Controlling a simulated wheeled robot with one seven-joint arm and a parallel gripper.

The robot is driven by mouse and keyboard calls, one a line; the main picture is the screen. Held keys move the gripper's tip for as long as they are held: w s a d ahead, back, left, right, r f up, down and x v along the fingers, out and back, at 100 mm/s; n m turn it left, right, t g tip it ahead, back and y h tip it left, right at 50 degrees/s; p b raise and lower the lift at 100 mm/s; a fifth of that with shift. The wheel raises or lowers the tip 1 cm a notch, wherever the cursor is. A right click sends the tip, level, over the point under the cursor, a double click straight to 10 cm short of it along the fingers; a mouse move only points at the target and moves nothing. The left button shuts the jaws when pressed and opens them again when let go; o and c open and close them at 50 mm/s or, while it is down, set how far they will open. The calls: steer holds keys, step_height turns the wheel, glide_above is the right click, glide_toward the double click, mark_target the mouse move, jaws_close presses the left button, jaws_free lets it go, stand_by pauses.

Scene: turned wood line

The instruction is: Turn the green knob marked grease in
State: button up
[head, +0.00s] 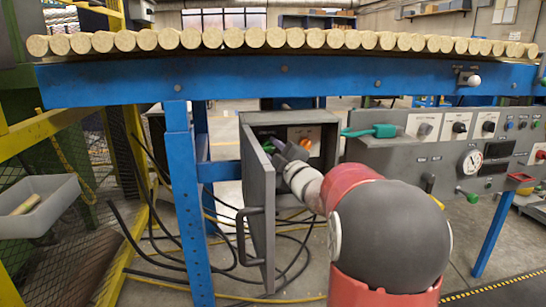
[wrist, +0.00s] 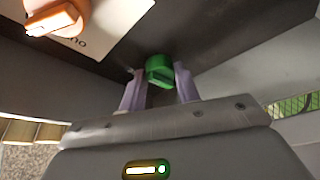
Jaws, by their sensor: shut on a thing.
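The green knob (wrist: 160,70) sits on the dark back panel inside an open grey box. My gripper (wrist: 160,85) has its two pale fingers on either side of the knob and is shut on it. In the head view my gripper (head: 278,152) reaches into the box, and a bit of the green knob (head: 267,148) shows beside it. The knob's marking cannot be read in either view. An orange knob (wrist: 55,20) on a white label is near it in the wrist view; it also shows in the head view (head: 306,143).
The grey box door (head: 258,205) stands open left of my arm. A blue frame (head: 300,78) carrying several wooden rods (head: 234,38) runs above. A control panel (head: 420,155) with a green lever (head: 372,131) is on the right. Cables (head: 150,240) lie on the floor.

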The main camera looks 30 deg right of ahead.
stand_by(0.4)
steer(key=o, duration=1)
steer(key=v, duration=0.8)
steer(key=shift+w, duration=0.1)
